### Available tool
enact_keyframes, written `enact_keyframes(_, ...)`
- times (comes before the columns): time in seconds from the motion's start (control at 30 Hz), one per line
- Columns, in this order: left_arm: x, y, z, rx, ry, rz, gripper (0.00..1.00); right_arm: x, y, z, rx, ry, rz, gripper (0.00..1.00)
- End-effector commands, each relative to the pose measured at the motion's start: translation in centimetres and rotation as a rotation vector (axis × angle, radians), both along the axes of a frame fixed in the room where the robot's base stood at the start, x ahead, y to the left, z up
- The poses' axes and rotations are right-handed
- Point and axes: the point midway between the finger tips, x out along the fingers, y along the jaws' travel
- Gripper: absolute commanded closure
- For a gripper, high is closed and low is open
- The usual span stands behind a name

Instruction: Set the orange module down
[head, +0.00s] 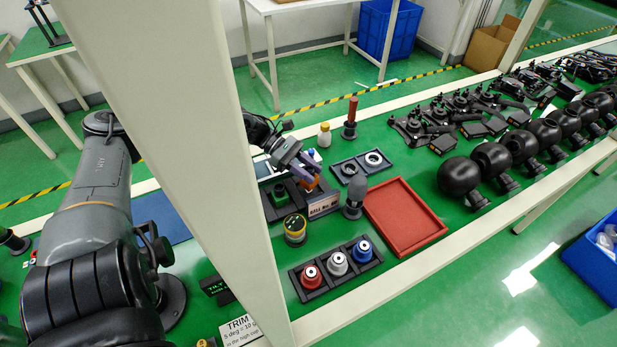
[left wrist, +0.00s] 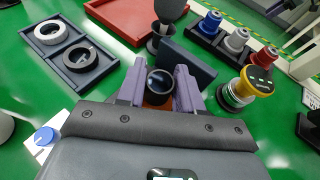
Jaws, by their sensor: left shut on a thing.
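My left gripper (head: 304,172) is shut on the orange module (head: 308,184), at the right part of a dark tray (head: 274,217). I cannot tell whether the module touches the tray. A green module (head: 279,195) sits in the tray just left of it. In the left wrist view, the purple fingers of my left gripper (left wrist: 159,88) stand on either side of the module, whose dark round top (left wrist: 160,80) faces the camera and whose orange body (left wrist: 157,99) shows only a little below.
A "BALL No." sign (head: 323,206) stands close in front of the gripper. A grey bulb-topped post (head: 354,194), a yellow-topped device (head: 295,228), a ring tray (head: 361,167), a red tray (head: 404,216) and a rack of red, white and blue knobs (head: 337,264) surround it.

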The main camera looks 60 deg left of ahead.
Motion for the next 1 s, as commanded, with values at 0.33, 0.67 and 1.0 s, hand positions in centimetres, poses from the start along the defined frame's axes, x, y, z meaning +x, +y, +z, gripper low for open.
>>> enact_keyframes(0.33,-0.5,0.5,-2.4,0.000,-0.002,0.012,0.98,0.1,0.0,-1.1,0.000,-0.001,0.000,0.57)
enact_keyframes(0.67,-0.6,0.5,-2.7,0.001,-0.001,0.011,0.56,0.0,0.0,-1.4,0.000,0.000,0.000,0.57)
enact_keyframes(1.0,-0.6,0.5,-2.7,0.000,0.000,0.012,0.39,0.0,-0.1,-1.4,-0.003,0.001,0.001,0.57)
